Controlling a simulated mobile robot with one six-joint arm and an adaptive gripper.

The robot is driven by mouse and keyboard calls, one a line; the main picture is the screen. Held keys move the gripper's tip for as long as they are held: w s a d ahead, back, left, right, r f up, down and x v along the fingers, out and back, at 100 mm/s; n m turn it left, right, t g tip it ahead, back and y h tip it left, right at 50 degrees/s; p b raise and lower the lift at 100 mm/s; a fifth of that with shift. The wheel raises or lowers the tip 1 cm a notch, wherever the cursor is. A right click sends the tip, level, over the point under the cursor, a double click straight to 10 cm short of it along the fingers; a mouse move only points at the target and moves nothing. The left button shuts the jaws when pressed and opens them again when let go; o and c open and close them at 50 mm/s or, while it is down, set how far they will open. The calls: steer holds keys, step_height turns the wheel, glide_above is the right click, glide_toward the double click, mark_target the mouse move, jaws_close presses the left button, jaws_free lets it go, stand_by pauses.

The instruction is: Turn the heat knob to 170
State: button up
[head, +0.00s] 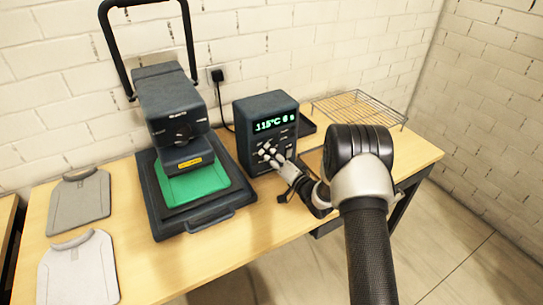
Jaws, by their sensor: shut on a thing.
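The dark control box (268,112) stands on the wooden table, right of the heat press. Its green display (273,122) appears to read 115°C and 6 s. My gripper (268,153) reaches in from the right to the lower left of the box's front panel. Its fingers are shut on the heat knob, which they mostly hide. The knob's pointer and any scale marks are too small or covered to read.
The heat press (170,105) has a raised handle and a green piece (195,183) on its base. A wire rack (358,110) lies at the back right. The front middle of the table is clear.

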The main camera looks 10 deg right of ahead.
steer(key=shift+m, duration=0.3)
steer(key=o, duration=1.1)
steer(key=shift+c, duration=0.2)
steer(key=v, duration=1.2)
